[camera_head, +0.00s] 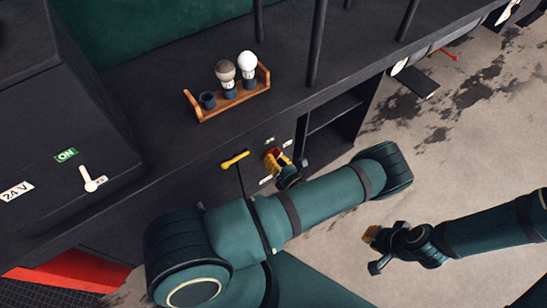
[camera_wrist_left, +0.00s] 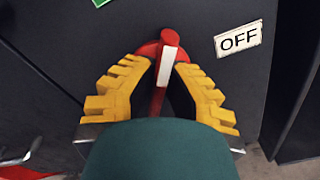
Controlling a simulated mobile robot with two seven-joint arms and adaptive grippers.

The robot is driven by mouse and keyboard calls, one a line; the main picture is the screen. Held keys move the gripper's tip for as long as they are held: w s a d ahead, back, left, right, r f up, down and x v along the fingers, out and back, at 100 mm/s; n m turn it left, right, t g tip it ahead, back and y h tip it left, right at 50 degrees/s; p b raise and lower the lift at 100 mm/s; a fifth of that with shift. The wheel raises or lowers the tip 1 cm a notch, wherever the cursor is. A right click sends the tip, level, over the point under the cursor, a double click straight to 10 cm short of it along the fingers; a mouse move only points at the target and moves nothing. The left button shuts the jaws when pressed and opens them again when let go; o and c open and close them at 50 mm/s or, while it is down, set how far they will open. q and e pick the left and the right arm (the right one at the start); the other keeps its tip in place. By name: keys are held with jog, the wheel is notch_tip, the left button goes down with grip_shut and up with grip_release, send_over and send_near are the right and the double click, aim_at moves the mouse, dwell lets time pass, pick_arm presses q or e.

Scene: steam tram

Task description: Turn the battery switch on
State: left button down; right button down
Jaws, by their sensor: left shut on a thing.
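The red rotary switch (camera_wrist_left: 169,38) with a white stripe sits on a dark panel in the left wrist view. Its handle stands nearly upright in that picture, leaning slightly right at the top. A white OFF label (camera_wrist_left: 238,39) is to its right, and a green label (camera_wrist_left: 100,2) is cut off at the upper left. My left gripper (camera_wrist_left: 165,85) has its yellow ridged fingers on both sides of the handle, shut on it. In the head view my left gripper (camera_head: 278,160) is at the panel and mostly hides the switch. My right gripper (camera_head: 374,248) is empty, fingers apart, above the floor.
A yellow lever (camera_head: 235,160) is just left of my left gripper. A wooden rack (camera_head: 238,105) with bulbs stands on the ledge above. A dark box (camera_head: 60,160) with a white lever (camera_head: 90,180) is at the left. Open floor (camera_head: 480,120) lies to the right.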

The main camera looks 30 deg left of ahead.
pick_arm(q)
jog(key=n, duration=0.6)
jog(key=shift+n+p, duration=0.3)
jog(key=shift+p, duration=0.05)
dwell(0.5)
jog(key=c, duration=1)
grip_release()
jog(key=v, duration=0.7)
jog(key=shift+d, duration=0.2)
